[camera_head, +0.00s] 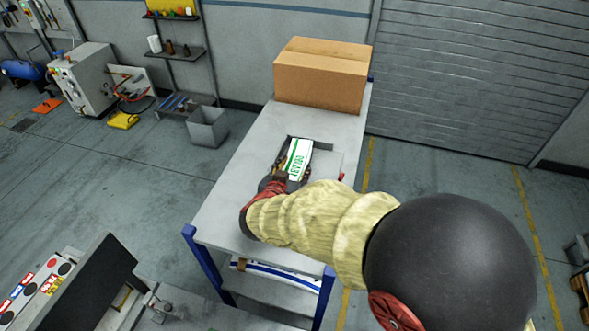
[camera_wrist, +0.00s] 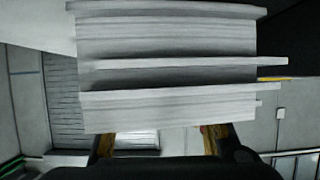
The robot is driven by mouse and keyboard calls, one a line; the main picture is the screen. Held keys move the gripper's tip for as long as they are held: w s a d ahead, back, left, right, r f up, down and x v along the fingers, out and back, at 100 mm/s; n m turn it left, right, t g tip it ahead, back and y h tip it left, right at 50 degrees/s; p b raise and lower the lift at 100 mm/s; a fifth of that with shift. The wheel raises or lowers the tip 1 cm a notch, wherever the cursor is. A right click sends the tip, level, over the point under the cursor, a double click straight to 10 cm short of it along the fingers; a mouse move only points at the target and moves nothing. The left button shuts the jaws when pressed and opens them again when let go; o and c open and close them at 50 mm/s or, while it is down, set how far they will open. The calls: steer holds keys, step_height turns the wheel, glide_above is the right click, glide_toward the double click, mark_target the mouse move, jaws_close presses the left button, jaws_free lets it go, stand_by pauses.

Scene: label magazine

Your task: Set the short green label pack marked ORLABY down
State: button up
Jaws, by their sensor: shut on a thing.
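The green-and-white label pack (camera_head: 299,158) with green lettering, partly readable as ORLABY, is held at my gripper over the grey table. My gripper (camera_head: 285,173) is shut on it. In the wrist view the pack (camera_wrist: 170,60) shows as a stack of white sheet edges filling the upper middle, with a few sheets sticking out to the right. My gripper's fingers (camera_wrist: 161,140) show below it. Beneath and behind the pack is a dark rectangular opening or tray in the table; whether the pack touches anything there cannot be told.
A cardboard box (camera_head: 322,75) stands at the far end of the grey table (camera_head: 225,205). The table's near left part is clear. A lower shelf (camera_head: 275,288) holds a blue-and-white item.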

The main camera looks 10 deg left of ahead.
steer(key=shift+f, duration=0.25)
steer(key=shift+f, duration=0.1)
steer(key=o, duration=1.4)
